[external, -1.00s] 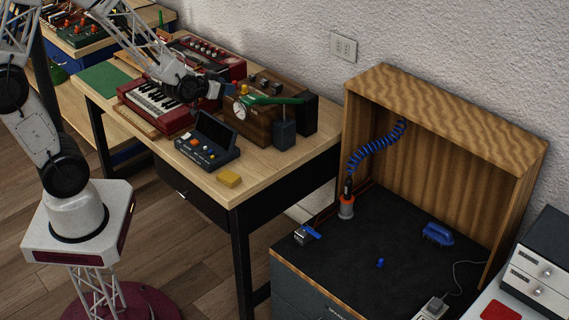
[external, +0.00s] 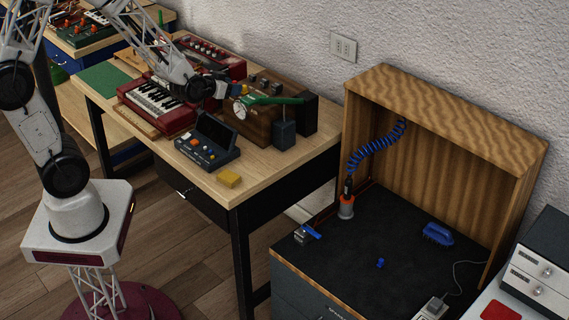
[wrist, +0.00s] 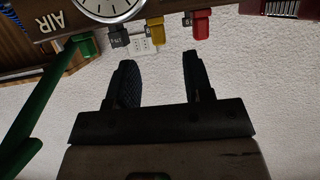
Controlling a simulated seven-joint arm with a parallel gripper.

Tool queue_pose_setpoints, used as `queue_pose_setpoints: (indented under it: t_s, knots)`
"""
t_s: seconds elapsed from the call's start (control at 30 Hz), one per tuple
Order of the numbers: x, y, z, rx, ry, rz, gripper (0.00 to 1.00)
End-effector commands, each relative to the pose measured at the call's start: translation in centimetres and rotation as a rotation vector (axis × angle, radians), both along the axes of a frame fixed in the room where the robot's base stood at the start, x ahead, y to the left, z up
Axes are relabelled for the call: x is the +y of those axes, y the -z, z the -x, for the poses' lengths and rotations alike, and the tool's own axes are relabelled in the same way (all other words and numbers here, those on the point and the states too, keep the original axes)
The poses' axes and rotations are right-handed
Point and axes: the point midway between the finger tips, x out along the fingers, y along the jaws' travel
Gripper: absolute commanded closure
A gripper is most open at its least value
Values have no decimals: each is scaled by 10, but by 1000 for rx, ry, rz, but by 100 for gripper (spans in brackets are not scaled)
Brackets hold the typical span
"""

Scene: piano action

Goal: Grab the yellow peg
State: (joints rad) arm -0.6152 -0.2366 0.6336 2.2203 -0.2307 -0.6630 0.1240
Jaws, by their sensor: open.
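The yellow peg (wrist: 155,30) shows at the top middle of the wrist view, on the edge of a dark wooden box. It stands between a grey peg (wrist: 118,37) and a red peg (wrist: 200,25). My gripper (wrist: 157,62) is open and empty, with its two dark fingers apart. The yellow peg lies in line with the gap between the fingertips, beyond them and not between them. In the external view my gripper (external: 228,89) is at the wooden box (external: 256,128) on the desk, and the pegs there are too small to tell apart clearly.
A green peg (wrist: 85,45) and a green bar (wrist: 42,105) are at the left of the wrist view, near a round dial (wrist: 105,5). A red keyboard (external: 155,103), a dark console (external: 208,142) and a yellow block (external: 229,180) are on the desk.

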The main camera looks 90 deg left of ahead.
Motion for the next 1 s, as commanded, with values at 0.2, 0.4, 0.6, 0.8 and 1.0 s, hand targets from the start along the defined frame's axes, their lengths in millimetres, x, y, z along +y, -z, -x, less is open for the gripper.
queue_pose_setpoints:
  t_s: [0.2, 0.4, 0.6, 0.8, 1.0]
  knots:
    - [11, 7, -12, 0, 0, 1, 53]
    - [22, 13, -24, 1, 0, 1, 53]
    - [27, 17, -29, 1, 0, 0, 53]
    - [28, 17, -30, 1, 0, 1, 53]
    - [28, 17, -30, 1, 0, 1, 53]
